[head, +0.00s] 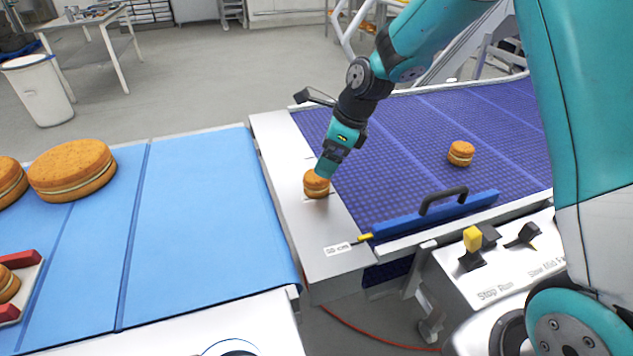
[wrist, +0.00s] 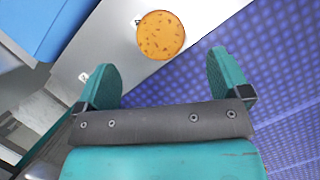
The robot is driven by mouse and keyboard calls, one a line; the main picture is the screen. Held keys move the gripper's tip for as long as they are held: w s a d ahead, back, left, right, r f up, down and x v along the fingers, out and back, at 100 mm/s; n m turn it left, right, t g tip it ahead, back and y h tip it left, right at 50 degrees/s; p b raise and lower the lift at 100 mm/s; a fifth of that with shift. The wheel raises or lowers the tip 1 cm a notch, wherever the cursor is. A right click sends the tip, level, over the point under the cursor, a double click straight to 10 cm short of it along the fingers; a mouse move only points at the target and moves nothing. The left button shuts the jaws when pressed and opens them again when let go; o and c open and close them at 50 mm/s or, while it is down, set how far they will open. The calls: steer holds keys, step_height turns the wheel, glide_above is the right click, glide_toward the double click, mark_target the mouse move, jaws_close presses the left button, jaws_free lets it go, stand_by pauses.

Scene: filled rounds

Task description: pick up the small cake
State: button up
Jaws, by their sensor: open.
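A small round cake (head: 316,184) with a pale filling line sits on the metal strip between the two belts. In the wrist view its browned top (wrist: 161,35) shows beyond the fingertips, near the strip's edge by the dark blue belt. My gripper (head: 324,170) is close to this cake in the head view, and its end partly overlaps it. In the wrist view my gripper (wrist: 165,78) is open, with one teal finger on each side and nothing between them. Another small cake (head: 461,153) sits on the dark blue belt to the right.
Large cakes (head: 72,170) lie on the light blue belt (head: 200,200) at left, beside a red-ended tray (head: 31,270). A blue bar with a black handle (head: 440,212) lies across the dark belt's near edge. A control panel (head: 500,262) stands at front right.

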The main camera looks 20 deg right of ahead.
mark_target(316, 178)
steer(key=p+x, duration=0.1)
steer(key=x, duration=0.6)
steer(key=shift+a+f, duration=0.1)
steer(key=shift+f, duration=0.2)
steer(key=shift+c, duration=0.4)
steer(key=c, duration=0.7)
